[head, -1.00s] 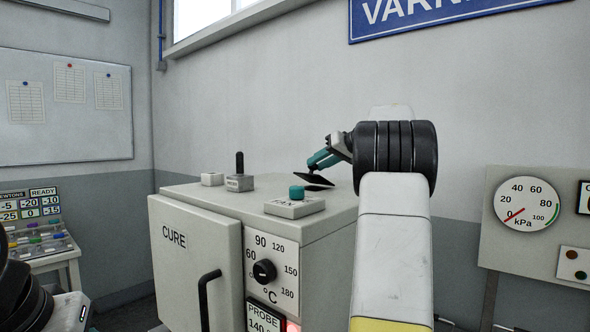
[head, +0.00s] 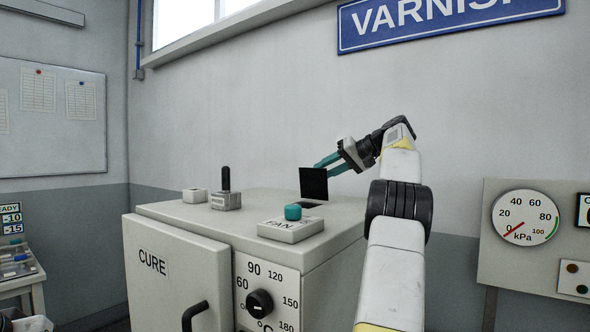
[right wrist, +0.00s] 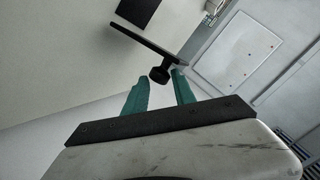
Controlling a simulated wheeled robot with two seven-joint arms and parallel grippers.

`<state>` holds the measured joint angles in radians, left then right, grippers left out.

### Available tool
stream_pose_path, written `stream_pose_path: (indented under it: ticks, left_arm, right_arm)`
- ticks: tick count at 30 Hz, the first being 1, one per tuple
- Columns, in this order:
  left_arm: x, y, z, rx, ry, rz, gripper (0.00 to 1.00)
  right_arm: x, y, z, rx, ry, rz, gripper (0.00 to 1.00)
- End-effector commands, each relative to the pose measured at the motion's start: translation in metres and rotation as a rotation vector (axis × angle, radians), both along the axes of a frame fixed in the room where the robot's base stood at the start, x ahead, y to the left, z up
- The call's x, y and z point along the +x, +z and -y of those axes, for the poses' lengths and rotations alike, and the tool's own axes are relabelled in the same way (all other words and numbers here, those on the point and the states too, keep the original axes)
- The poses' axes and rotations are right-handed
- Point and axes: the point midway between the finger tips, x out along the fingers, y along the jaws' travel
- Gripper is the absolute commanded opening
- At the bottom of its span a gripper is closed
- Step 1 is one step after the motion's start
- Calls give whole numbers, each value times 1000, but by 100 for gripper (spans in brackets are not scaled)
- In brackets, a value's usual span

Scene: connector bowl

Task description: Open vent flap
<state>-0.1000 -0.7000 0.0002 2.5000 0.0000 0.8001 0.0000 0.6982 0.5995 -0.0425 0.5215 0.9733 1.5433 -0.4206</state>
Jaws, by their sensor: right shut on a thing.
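The black square vent flap (head: 314,183) stands roughly upright on top of the grey CURE oven (head: 165,212), towards the back right. My right gripper (head: 330,162) is beside it with teal fingers, at the flap's upper right. In the right wrist view the flap (right wrist: 150,40) shows nearly edge-on, with a black knob (right wrist: 159,75) on its near face. The fingers (right wrist: 162,82) are shut on this knob. A dark opening (right wrist: 138,10) shows in the oven top beyond the flap. My left gripper is out of view.
On the oven top are a FAN box (head: 290,230) with a teal button, a grey block with a black lever (head: 226,190) and a small white box (head: 194,195). A gauge panel (head: 535,235) stands at right. The air above the oven is clear.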

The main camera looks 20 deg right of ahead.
Motion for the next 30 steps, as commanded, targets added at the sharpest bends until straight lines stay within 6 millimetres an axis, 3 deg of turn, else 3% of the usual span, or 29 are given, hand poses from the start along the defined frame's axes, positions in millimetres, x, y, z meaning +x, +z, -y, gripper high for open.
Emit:
stream_pose_path:
  ticks: [1, 3, 27, 28, 30]
  left_arm:
    - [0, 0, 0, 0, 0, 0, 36]
    - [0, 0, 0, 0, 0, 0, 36]
    - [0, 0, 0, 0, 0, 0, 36]
    - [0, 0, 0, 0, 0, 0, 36]
    - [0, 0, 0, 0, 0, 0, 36]
  right_arm:
    - [1, -11, 6, 1, -1, -22, 0]
    - [3, -13, 8, 2, -1, -22, 0]
    - [6, -19, 17, 0, 0, -28, 0]
    - [6, -19, 17, 0, 0, -28, 35]
    - [6, -19, 16, 0, 1, -28, 49]
